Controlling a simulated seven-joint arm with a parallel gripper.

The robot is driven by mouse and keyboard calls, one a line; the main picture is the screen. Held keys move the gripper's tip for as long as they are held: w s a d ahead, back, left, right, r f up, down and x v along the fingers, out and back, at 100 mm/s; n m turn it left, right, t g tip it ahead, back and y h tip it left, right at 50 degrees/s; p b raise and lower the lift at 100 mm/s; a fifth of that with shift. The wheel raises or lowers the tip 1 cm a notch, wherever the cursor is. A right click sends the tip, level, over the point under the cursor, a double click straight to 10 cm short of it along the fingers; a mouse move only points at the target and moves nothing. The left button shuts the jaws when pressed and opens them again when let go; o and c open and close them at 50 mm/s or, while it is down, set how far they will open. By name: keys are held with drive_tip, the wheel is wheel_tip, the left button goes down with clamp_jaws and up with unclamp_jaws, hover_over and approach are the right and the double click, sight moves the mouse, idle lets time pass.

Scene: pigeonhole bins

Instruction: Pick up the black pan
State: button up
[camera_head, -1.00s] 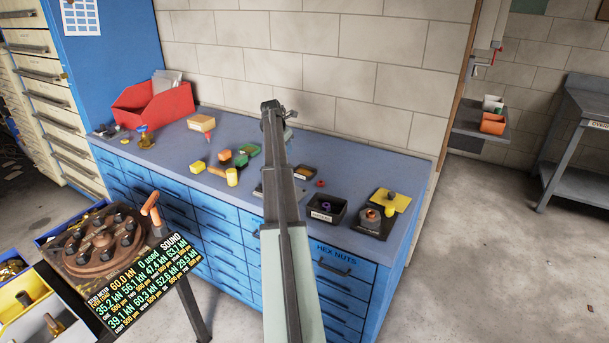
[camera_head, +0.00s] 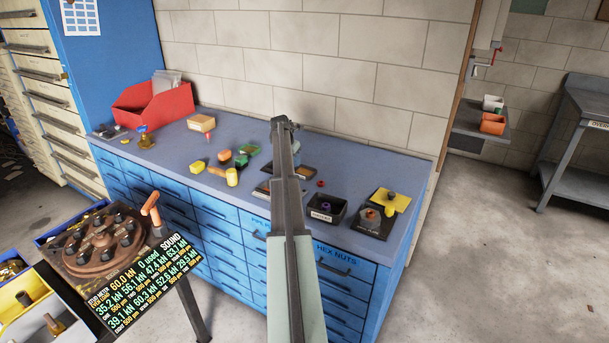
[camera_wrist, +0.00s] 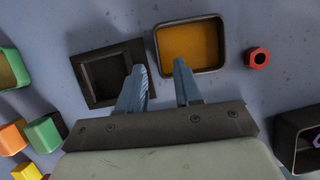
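Two dark shallow square pans lie on the blue-grey bench top, and I cannot tell for certain which is the black pan. One black pan (camera_wrist: 84,82) has a wide rim and a dark, empty-looking middle. The other pan (camera_wrist: 158,58) has a thin dark rim and an orange-brown inside; it also shows in the head view (camera_head: 311,172), right of my arm. In the wrist view my gripper (camera_wrist: 159,67) is open and empty. Its left finger overlaps the wide-rimmed pan's right edge in the picture, and its right finger overlaps the orange-brown pan. Contact cannot be judged.
A red nut (camera_wrist: 258,57) lies right of the pans. A deep black bin (camera_head: 323,219) with a purple nut stands nearby. Coloured blocks (camera_head: 232,177) lie to the left. A brick wall (camera_head: 330,90) rises behind the bench.

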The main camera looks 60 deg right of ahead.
sight(304, 172)
drive_tip(key=x, duration=0.4)
drive_tip(key=shift+w+d+f, duration=0.2)
drive_tip(key=shift+d+f, duration=0.1)
drive_tip(key=shift+d, duration=0.1)
clamp_jaws()
